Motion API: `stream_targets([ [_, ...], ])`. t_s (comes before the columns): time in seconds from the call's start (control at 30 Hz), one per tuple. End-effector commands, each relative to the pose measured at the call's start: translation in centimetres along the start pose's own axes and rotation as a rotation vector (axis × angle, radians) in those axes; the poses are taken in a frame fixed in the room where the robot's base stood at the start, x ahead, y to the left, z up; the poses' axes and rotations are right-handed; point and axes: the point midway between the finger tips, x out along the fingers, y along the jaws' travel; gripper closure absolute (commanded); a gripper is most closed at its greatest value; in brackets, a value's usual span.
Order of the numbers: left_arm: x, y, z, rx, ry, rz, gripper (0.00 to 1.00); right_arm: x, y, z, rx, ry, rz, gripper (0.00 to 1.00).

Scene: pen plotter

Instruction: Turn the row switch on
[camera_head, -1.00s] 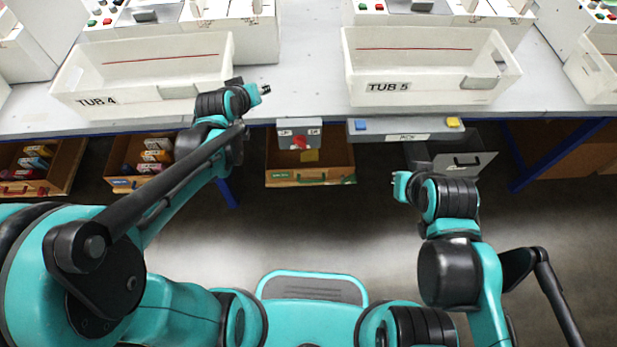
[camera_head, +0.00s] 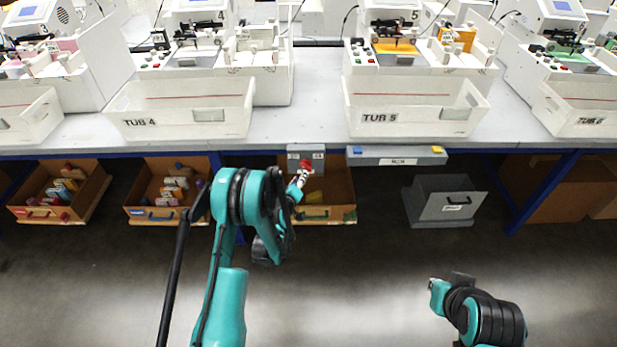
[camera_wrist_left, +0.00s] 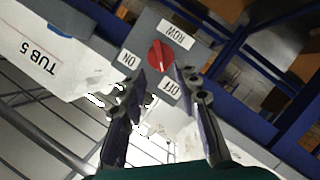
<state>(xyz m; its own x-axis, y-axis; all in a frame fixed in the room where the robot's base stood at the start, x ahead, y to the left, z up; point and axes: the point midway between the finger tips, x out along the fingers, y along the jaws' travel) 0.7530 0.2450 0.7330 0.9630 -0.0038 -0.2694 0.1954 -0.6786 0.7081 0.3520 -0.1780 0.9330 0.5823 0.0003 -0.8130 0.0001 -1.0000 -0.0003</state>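The row switch is a red rotary knob (camera_wrist_left: 160,56) on a grey plate (camera_wrist_left: 145,38) marked ROW, ON and OFF in the left wrist view. Its grey box (camera_head: 306,152) hangs under the table's front edge, with the red knob (camera_head: 307,165) on its front. My left gripper (camera_wrist_left: 162,76) is open, its two fingers apart on either side of the line to the knob. I cannot tell whether they touch it. In the head view, the left gripper (camera_head: 300,180) is just below the knob. My right gripper (camera_head: 437,291) is low at the right, its fingers unclear.
A grey bar (camera_head: 397,155) with a blue and a yellow button is right of the switch. Tub 4 (camera_head: 180,126) and Tub 5 (camera_head: 415,119) stand on the table above. Bins, including a grey bin (camera_head: 447,204), stand below. Floor in front is clear.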

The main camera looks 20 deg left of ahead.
Motion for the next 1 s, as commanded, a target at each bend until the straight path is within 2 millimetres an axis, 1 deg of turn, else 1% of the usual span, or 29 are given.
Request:
stream_targets([
  [0.03,0.5,0.3,-0.2,0.0,0.0,0.001,0.68,-0.6,0.0,-0.5,0.0,0.0,0.0,1.0],
  [0.13,1.8,0.3,-0.2,0.0,0.0,0.001,0.68,-1.4,0.0,-1.1,0.0,0.0,0.0,1.0],
  [0.2,3.2,0.0,0.1,0.001,0.0,0.001,0.68,-0.6,0.0,-0.5,0.0,0.0,0.0,1.0],
  [0.3,4.9,-0.1,0.2,0.002,-0.001,0.001,0.68,-0.1,0.0,-0.1,0.0,0.0,0.0,1.0],
  [0.4,6.1,0.0,0.2,0.001,-0.001,0.001,0.68,0.2,0.0,0.1,0.0,0.0,0.0,1.0],
  [0.53,6.9,0.1,0.1,0.001,-0.001,0.001,0.68,0.4,0.0,0.2,0.0,0.0,0.0,1.0],
  [0.8,7.0,0.1,0.0,0.001,-0.001,0.001,0.68,0.3,0.0,0.2,0.0,0.0,0.0,1.0],
  [0.87,7.0,0.1,0.0,0.002,-0.001,0.0,0.84,0.3,0.0,0.2,0.0,0.0,0.0,1.0],
  [0.9,7.0,0.1,0.0,0.002,-0.001,0.0,0.94,0.3,0.0,0.2,0.0,0.0,0.0,1.0],
  [0.93,7.0,0.1,0.0,0.001,-0.001,0.0,1.0,0.3,0.0,0.2,0.0,0.0,0.0,1.0],
  [1.0,7.0,0.1,0.0,0.002,-0.001,0.0,1.0,0.3,0.0,0.2,0.0,0.0,0.0,1.0],
])
